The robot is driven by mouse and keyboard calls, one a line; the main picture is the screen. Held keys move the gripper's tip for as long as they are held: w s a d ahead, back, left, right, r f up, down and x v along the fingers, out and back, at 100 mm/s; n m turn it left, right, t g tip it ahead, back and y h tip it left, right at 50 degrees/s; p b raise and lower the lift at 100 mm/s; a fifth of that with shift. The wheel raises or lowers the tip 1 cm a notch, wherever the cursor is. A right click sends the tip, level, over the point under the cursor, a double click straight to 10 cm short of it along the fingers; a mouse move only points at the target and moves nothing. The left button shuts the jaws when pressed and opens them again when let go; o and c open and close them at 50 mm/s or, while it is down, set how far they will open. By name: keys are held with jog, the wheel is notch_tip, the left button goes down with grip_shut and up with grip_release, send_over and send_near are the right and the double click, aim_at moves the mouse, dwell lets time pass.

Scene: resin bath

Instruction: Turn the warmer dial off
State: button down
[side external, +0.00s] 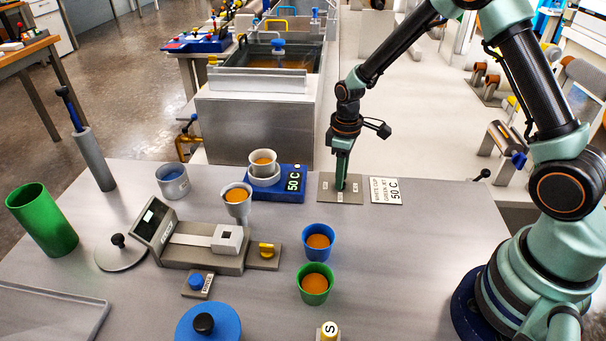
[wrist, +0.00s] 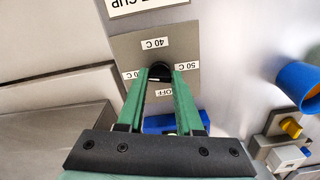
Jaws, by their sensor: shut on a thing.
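The warmer dial (wrist: 160,70) is a small black knob on a grey plate (wrist: 185,45); the plate also shows in the side view (side external: 326,193). In the wrist view its labels read 40 C, 50 C and OFF, with a fourth label partly hidden by a finger. My gripper (wrist: 162,76) points down with its green fingers shut on the knob's two sides; it also shows in the side view (side external: 341,187), where it hides the knob. I cannot tell which label the knob points to.
A card (side external: 386,191) lies right of the plate. A blue cup (side external: 318,241) and a green cup (side external: 315,284) stand nearer the front. A scale (side external: 203,260) and a grey cup (side external: 237,206) are to the left. The tabletop right of the cups is clear.

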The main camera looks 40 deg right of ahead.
jog(key=n, duration=0.5)
jog(key=shift+n, duration=0.3)
jog(key=n, duration=1)
jog(key=shift+n, duration=2.6)
jog(key=c, duration=0.6)
grip_release()
jog(key=shift+o, duration=0.2)
jog(key=shift+r, duration=0.1)
